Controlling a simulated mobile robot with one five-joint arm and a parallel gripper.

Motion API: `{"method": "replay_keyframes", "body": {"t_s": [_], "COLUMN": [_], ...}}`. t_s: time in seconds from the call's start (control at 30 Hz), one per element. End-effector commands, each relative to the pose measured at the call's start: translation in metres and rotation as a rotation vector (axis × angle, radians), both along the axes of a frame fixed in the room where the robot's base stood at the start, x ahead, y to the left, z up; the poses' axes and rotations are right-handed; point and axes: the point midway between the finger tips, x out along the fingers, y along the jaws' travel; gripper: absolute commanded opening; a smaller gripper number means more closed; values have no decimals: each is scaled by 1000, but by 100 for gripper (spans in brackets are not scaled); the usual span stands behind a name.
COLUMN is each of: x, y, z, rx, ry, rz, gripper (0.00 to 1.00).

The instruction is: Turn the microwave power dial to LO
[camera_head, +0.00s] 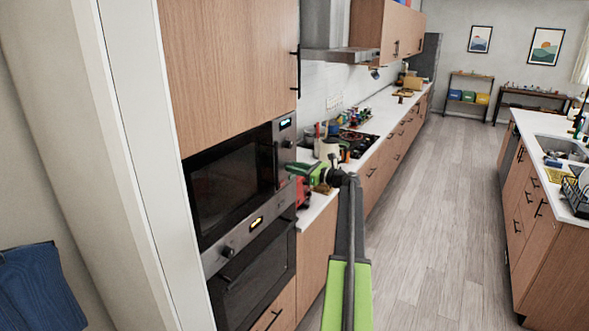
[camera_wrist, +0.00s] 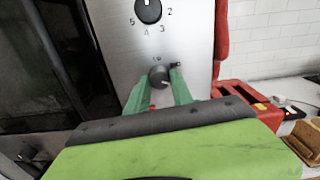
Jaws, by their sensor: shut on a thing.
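The microwave (camera_head: 229,186) is built into the wood cabinet column in the head view, with its silver control strip on the right side. In the wrist view, a dark round power dial (camera_wrist: 158,74) sits low on that strip, with small labels above and to its right that are hard to read. My gripper (camera_wrist: 159,86) has its green fingers on either side of this dial and is shut on it. In the head view my gripper (camera_head: 302,171) reaches the strip and hides the lower dial. A second black dial (camera_wrist: 148,10) with numbers sits above it.
An oven (camera_head: 254,275) is below the microwave. A red appliance (camera_wrist: 240,97) stands on the counter just right of the strip. The counter (camera_head: 376,122) behind holds many items. The wood floor (camera_head: 438,180) between counter and island is clear.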

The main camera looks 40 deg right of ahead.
Motion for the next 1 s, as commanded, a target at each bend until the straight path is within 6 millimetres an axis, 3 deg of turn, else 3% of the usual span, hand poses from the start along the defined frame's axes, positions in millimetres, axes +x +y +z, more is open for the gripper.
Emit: {"method": "replay_keyframes", "body": {"t_s": [1.0], "x": [-1], "y": [-2], "z": [0], "rx": [-892], "ry": [-219], "rz": [2], "gripper": [0]}}
